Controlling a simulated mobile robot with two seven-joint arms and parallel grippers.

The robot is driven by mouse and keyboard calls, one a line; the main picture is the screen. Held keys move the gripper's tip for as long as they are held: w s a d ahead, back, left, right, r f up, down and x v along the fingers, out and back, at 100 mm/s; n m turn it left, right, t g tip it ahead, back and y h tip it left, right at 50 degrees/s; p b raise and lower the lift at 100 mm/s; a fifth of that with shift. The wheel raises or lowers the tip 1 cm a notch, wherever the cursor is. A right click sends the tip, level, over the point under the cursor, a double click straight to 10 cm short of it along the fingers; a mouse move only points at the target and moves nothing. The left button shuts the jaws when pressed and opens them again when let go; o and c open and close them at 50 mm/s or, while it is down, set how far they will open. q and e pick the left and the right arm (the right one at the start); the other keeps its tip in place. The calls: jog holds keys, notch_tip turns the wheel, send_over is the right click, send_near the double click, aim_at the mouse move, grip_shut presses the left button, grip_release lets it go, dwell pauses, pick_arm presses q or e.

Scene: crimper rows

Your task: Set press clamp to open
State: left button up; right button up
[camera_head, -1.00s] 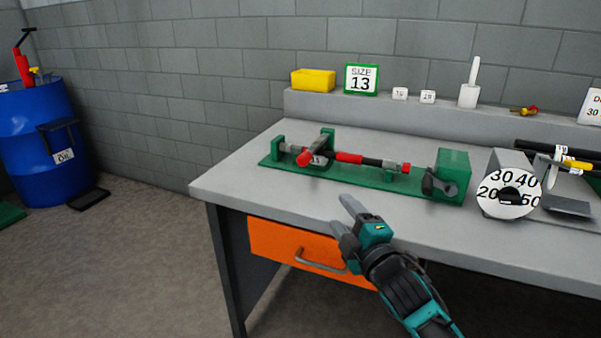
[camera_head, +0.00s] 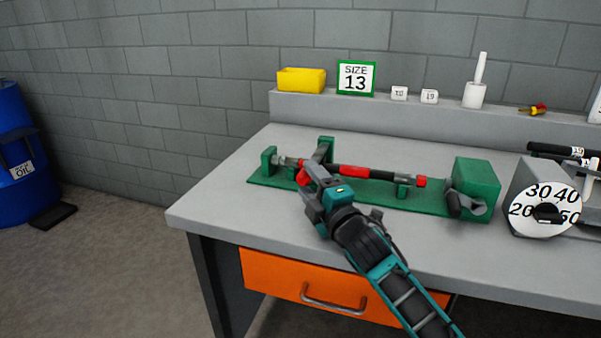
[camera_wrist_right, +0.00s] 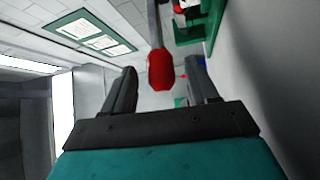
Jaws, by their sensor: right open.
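The press is a long green fixture (camera_head: 270,179) on the grey bench. Its clamp has a lever that ends in a red grip (camera_head: 303,177), pointing toward the bench front. A dark rod with red parts (camera_head: 353,170) lies along the fixture. My right gripper (camera_head: 309,178) is open at the red grip and partly covers it and the clamp in the head view. In the right wrist view, the red grip (camera_wrist_right: 160,70) hangs between the two spread fingers (camera_wrist_right: 160,80), with gaps on both sides. My left gripper is not in view.
A green block with a dark hook-like part (camera_head: 478,185) stands at the fixture's right end. A white dial (camera_head: 545,208) is farther right. A yellow bin (camera_head: 302,80) and a "SIZE 13" sign (camera_head: 356,78) stand on the back ledge. The bench's left front is clear.

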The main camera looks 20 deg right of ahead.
aim_at(302, 172)
jog(key=shift+b+x, duration=0.3)
jog(key=shift+x, duration=1.9)
grip_shut()
